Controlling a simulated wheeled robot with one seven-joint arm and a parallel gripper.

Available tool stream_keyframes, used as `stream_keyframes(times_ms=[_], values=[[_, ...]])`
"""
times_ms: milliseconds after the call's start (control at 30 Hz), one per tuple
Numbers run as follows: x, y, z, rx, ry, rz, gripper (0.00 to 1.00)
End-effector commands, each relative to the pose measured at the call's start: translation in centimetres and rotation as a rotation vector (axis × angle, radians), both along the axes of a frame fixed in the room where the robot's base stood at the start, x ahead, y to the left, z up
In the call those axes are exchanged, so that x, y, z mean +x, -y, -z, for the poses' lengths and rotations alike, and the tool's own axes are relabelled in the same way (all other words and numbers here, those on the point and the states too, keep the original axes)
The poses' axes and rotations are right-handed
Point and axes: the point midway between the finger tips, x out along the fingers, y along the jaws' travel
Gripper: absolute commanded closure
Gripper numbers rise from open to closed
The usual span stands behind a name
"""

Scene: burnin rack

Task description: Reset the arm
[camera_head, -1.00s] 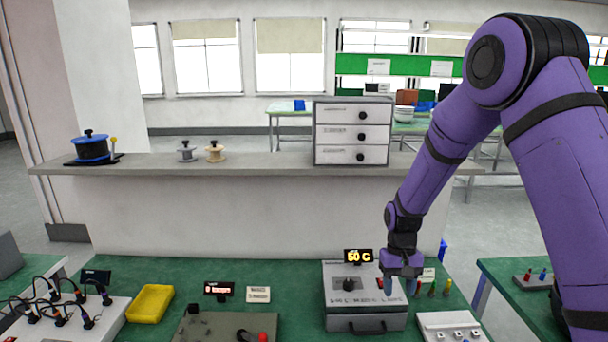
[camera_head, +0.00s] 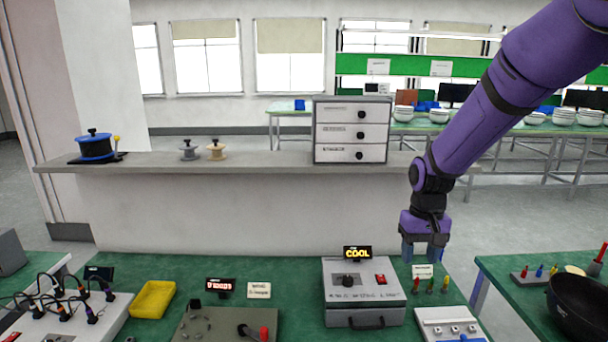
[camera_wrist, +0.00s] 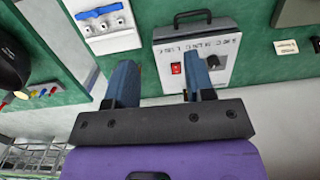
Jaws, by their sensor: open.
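My gripper (camera_head: 424,254) hangs on the purple arm at the right in the head view, pointing down above the back of the green bench. Its two blue fingers are apart with nothing between them; they also show in the wrist view (camera_wrist: 160,82). A grey box (camera_head: 364,312) with a black knob, a red switch (camera_head: 380,279) and a front handle stands on the bench to the left of and below my gripper. The display (camera_head: 357,253) behind it reads "COOL". The box also shows beyond the fingers in the wrist view (camera_wrist: 222,78). My gripper touches nothing that I can see.
Small colored tools (camera_head: 430,286) stand upright just below my gripper. A white panel (camera_head: 449,324) lies at the front right. A yellow tray (camera_head: 152,300) and a cabled white panel (camera_head: 112,312) are at the left. A raised shelf (camera_head: 270,165) holds a drawer cabinet (camera_head: 351,132).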

Motion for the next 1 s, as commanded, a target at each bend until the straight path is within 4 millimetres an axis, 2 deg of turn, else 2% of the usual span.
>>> stream_keyframes(times_ms=[33, 200, 500, 800, 1000], values=[[-0.8, 0.3, -1.9, 0.003, 0.031, 0.001, 0.51], [-3.6, 1.2, -6.6, 0.007, 0.108, 0.001, 0.51], [-9.8, 2.7, -13.3, 0.010, 0.246, 0.002, 0.51], [-16.8, 3.9, -17.6, 0.003, 0.383, 0.004, 0.51], [-21.4, 4.5, -19.1, -0.006, 0.472, 0.007, 0.51]])
